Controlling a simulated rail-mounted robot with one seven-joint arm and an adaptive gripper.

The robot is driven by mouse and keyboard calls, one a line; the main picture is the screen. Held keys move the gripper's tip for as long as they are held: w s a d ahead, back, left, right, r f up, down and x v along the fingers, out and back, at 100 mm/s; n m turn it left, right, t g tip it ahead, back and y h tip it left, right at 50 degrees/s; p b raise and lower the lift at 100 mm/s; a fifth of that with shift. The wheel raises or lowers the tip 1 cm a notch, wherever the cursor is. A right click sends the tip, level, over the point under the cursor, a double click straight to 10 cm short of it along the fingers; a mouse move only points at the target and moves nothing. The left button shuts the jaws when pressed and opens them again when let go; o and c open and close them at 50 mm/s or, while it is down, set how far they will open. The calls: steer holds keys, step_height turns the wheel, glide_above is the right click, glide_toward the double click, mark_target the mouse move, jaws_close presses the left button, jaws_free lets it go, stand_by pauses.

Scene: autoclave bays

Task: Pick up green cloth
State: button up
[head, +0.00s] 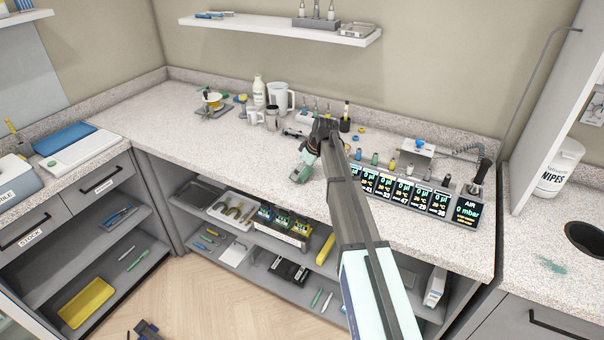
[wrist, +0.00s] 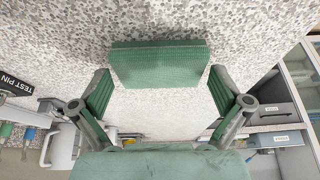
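The green cloth (wrist: 160,65) is a flat, folded, block-like piece on the speckled counter, in the upper middle of the wrist view. My gripper (wrist: 161,80) is open, with one finger near each lower corner of the cloth. The fingers look spread a little wider than the cloth; whether they touch it, I cannot tell. In the head view my gripper (head: 304,168) is low over the middle of the counter. A green patch shows at its tip there, but I cannot tell cloth from green finger pads.
Behind my gripper stand a white bottle (head: 259,92), a jug (head: 280,97) and cups. A row of lit displays (head: 405,190) stands to the right. A greenish smudge (head: 551,265) marks the right counter. The counter (head: 215,145) left of my gripper is clear.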

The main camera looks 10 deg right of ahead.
steer(key=c, duration=0.5)
steer(key=shift+r, duration=0.1)
step_height(320, 180, up, 20)
steer(key=b, duration=0.5)
steer(key=shift+c, duration=1)
